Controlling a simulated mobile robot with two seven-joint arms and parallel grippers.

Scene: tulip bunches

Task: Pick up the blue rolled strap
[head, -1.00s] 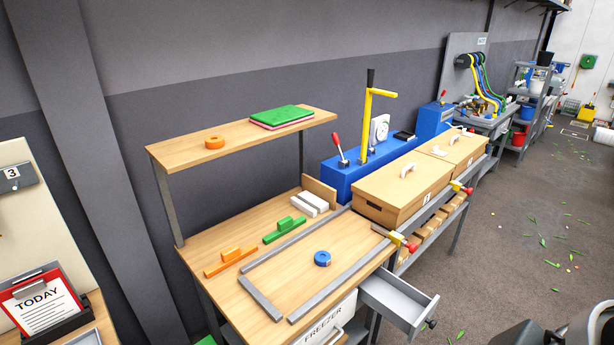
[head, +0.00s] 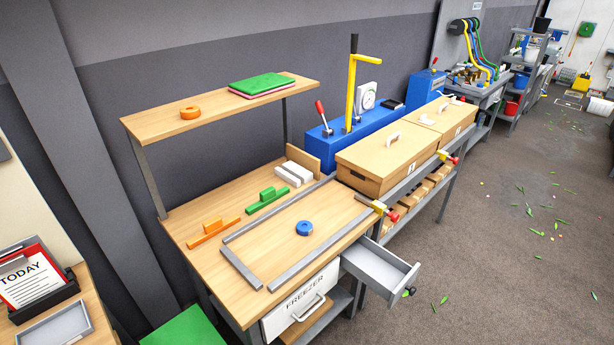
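The blue rolled strap (head: 304,228) is a small round coil with a hole in its middle. It lies flat on the wooden workbench (head: 205,256), inside a grey metal frame (head: 322,248) fixed on the benchtop. Nothing covers it. Neither of my grippers shows in the head view.
An orange roll (head: 190,112) and a green pad (head: 261,84) lie on the raised shelf (head: 150,119). Orange (head: 212,231) and green (head: 267,201) handled blocks and white blocks (head: 294,173) stand behind the frame. A grey drawer (head: 381,269) sticks out at the front right.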

